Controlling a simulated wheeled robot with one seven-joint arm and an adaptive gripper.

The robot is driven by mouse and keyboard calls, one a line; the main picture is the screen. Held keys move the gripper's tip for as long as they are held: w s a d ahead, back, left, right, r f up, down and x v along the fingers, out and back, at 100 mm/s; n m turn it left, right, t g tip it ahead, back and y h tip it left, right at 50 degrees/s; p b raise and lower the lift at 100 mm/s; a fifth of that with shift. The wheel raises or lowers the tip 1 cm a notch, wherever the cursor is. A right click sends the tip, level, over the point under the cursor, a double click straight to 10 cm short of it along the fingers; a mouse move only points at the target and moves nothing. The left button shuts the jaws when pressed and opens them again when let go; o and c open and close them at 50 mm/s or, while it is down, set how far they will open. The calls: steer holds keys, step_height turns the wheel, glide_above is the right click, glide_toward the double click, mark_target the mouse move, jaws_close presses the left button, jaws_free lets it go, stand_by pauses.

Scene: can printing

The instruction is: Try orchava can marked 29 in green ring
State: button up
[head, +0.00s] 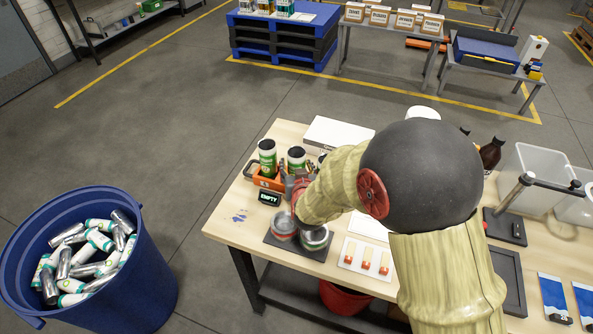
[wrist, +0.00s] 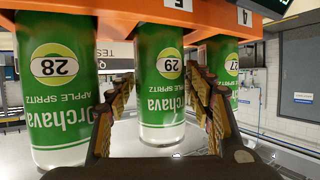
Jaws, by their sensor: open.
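The green Orchava can marked 29 (wrist: 160,95) stands in the orange rack, upside down in the wrist view. My gripper (wrist: 160,88) is open, with one finger on each side of this can; contact cannot be told. Can 28 (wrist: 58,100) is to its left and can 27 (wrist: 228,60) to its right, partly behind a finger. In the head view my gripper (head: 299,188) is at the rack (head: 264,182), largely hidden by my arm. Two ring fixtures, one reddish (head: 284,226) and one pale with some green (head: 315,238), sit on a dark mat.
A small display reading EMPTY (head: 269,198) stands in front of the rack. A white board with orange-tipped pieces (head: 366,258) lies right of the mat. A blue bin of cans (head: 85,255) stands left of the table (head: 228,222). Clear plastic bins (head: 538,180) are at the right.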

mark_target(297, 162)
steer(key=c, duration=0.3)
steer(key=shift+c, duration=1.2)
steer(key=shift+r, duration=0.1)
steer(key=shift+r, duration=0.6)
step_height(297, 162, up, 2)
steer(key=shift+r+p, duration=0.15)
steer(key=shift+p, duration=0.35)
steer(key=s+r+p, duration=0.1)
steer(key=s+r, duration=0.1)
steer(key=r, duration=0.1)
steer(key=s+r+p, duration=0.1)
steer(key=s+r, duration=0.2)
steer(key=shift+s+r, duration=0.1)
steer(key=a+p+v, duration=0.1)
steer(key=p+v, duration=0.1)
steer(key=v, duration=0.7)
step_height(297, 162, up, 7)
steer(key=p, duration=0.6)
steer(key=shift+s, duration=0.25)
